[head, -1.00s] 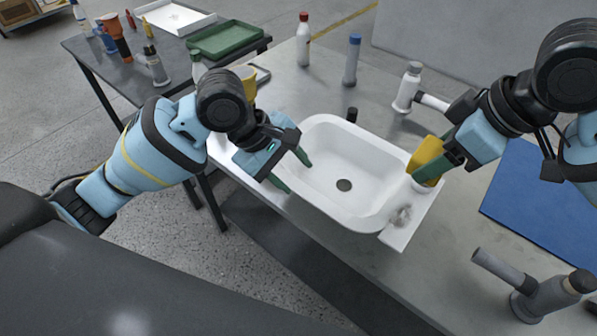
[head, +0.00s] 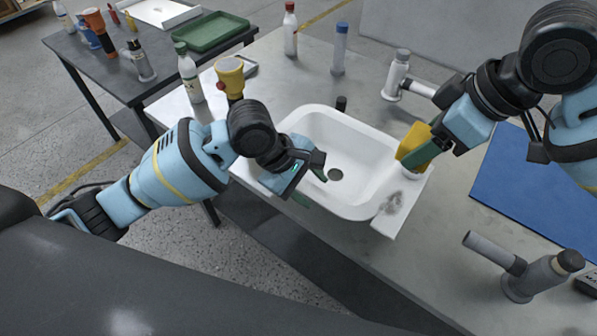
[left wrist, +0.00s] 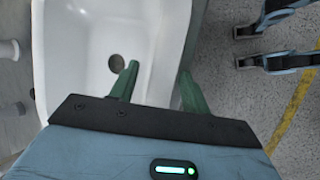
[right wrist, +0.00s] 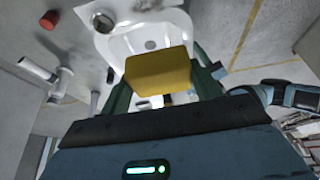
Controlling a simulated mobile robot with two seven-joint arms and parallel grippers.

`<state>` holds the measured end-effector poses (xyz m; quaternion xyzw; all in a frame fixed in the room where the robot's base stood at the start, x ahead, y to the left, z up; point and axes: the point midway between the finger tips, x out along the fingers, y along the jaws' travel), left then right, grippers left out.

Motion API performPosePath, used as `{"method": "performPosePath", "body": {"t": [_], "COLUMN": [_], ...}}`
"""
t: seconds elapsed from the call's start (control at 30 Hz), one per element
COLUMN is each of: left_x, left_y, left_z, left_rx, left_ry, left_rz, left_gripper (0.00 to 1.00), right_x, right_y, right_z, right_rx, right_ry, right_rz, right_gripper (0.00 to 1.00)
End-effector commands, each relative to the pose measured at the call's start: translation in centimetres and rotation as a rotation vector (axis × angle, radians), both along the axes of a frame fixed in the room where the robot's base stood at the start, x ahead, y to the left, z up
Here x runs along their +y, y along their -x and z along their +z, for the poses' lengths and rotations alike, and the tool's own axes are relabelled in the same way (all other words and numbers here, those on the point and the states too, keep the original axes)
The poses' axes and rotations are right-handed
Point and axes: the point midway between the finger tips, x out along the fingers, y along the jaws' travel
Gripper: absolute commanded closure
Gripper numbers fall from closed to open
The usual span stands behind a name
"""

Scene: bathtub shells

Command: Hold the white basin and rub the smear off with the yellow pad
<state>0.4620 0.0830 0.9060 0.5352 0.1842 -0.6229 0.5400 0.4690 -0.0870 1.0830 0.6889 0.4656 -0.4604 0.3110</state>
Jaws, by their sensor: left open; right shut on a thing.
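The white basin (head: 296,118) sits on the grey bench, with a drain hole in its floor. A dark grey smear (head: 393,203) marks the flat ledge at its right end. My left gripper (head: 311,188) is open at the basin's near wall. In the left wrist view its fingers (left wrist: 158,72) straddle that wall, one over the bowl and one outside; I see no grip. My right gripper (head: 428,150) is shut on the yellow pad (head: 412,143), held at the ledge's far part, behind the smear. The pad (right wrist: 157,72) also shows in the right wrist view; its contact is unclear.
A grey tap-like fitting (head: 398,75) stands behind the basin, and another (head: 540,275) at front right. A blue mat (head: 510,190) lies to the right. A side table (head: 110,80) holds a green tray (head: 210,32).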

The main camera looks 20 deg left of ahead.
Motion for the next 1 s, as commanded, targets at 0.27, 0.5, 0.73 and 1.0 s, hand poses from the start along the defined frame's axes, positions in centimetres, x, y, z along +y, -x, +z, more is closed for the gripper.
{"method": "performPosePath", "body": {"t": [0.27,0.5,0.73,1.0], "left_x": [-1.6,-1.9,-1.9,-1.9], "left_y": [-0.5,-0.7,-0.7,-0.7], "left_z": [-2.8,-3.5,-3.5,-3.5], "left_rx": [0.000,-0.003,-0.001,-0.001], "left_ry": [0.001,0.000,0.000,0.000], "left_rz": [-0.001,-0.001,-0.001,-0.001], "left_gripper": [0.53,0.53,0.58,0.94], "right_x": [0.0,0.0,0.0,0.0], "right_y": [0.0,0.0,0.0,0.0], "right_z": [0.0,0.0,0.0,0.0], "right_rx": [0.000,0.000,0.000,0.000], "right_ry": [0.000,0.000,0.000,0.000], "right_rz": [0.000,0.000,0.000,0.000], "right_gripper": [0.55,0.55,0.55,0.55]}}
